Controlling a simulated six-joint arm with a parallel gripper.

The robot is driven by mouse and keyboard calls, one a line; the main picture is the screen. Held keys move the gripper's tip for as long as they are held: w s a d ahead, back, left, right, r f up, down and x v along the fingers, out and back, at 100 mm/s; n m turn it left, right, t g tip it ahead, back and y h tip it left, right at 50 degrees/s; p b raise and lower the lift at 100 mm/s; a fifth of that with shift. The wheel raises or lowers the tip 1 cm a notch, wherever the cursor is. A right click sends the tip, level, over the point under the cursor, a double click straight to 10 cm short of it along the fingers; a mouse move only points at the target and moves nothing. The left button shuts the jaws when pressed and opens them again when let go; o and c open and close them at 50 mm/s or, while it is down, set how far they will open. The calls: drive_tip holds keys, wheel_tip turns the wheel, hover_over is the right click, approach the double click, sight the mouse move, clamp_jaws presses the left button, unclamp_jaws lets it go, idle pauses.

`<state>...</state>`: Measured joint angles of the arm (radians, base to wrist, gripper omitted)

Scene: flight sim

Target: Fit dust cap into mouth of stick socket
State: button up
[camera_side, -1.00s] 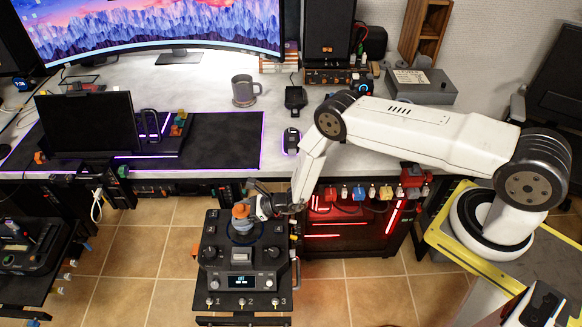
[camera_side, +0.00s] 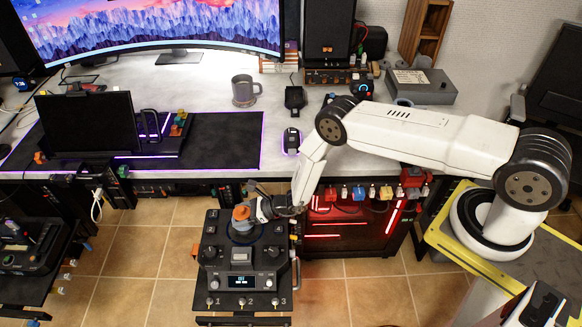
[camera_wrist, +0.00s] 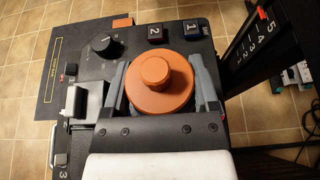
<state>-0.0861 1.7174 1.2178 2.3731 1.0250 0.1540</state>
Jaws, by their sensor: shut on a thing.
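The orange dust cap (camera_wrist: 160,86) is a round disc with a smaller knob on top. My gripper (camera_wrist: 163,90) is shut on it, with grey fingers on both sides of the disc in the wrist view. In the side view the dust cap (camera_side: 241,212) and my gripper (camera_side: 248,212) are over the ringed round spot on the black control panel (camera_side: 214,255). The stick socket is hidden under the cap and gripper, so I cannot tell whether the cap is in its mouth or just above it.
The panel has a dark knob (camera_wrist: 105,45), numbered buttons and a small display (camera_side: 241,281). A black post with white numbers (camera_wrist: 258,45) stands at the right in the wrist view. The desk (camera_side: 340,150) is behind the panel, with a grey mug (camera_side: 243,92).

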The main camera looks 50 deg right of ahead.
drive_tip(key=shift+r, duration=0.5)
idle(0.3)
drive_tip(key=shift+f, duration=0.65)
idle(1.2)
drive_tip(key=o, duration=1.1)
drive_tip(key=shift+s+d, duration=0.1)
drive_tip(key=shift+v, duration=3.85)
